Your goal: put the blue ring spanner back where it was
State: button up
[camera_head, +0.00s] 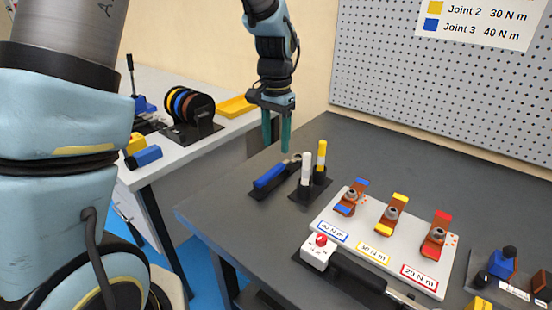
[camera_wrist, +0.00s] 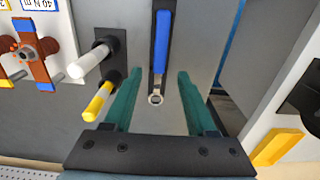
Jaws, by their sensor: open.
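The blue ring spanner has a blue handle (camera_head: 270,177) and a silver ring end. It lies on a narrow black holder (camera_head: 256,193) near the left edge of the dark table. In the wrist view the blue handle (camera_wrist: 162,40) points away from my gripper and the ring shows between the fingers. My gripper (camera_head: 277,146) hangs with its green fingers pointing down, above the table by the spanner's ring end. In the wrist view my gripper (camera_wrist: 157,78) is open and empty, with the fingers apart on either side of the ring end.
A white marker (camera_head: 306,168) and a yellow marker (camera_head: 321,155) stand upright in a black stand beside the spanner. A white board (camera_head: 345,247) holds several copper busbar joints. A yellow tray (camera_head: 237,106) and a spool rack (camera_head: 192,128) sit on the bench behind.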

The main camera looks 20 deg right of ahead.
notch_tip(320, 180, up, 5)
jog(key=s+a+f+n, duration=0.1)
jog(key=a+n, duration=0.2)
jog(key=a, duration=0.7)
jog(key=s+a+f+n+t, duration=0.1)
jog(key=a+n, duration=0.3)
jog(key=a, duration=0.6)
jog(key=s+a+f+n, duration=0.2)
jog(key=a+f+n, duration=0.1)
jog(key=a, duration=0.7)
jog(key=shift+f+n+t, duration=0.25)
jog(key=shift+n+t, duration=0.05)
jog(key=shift+n, duration=0.2)
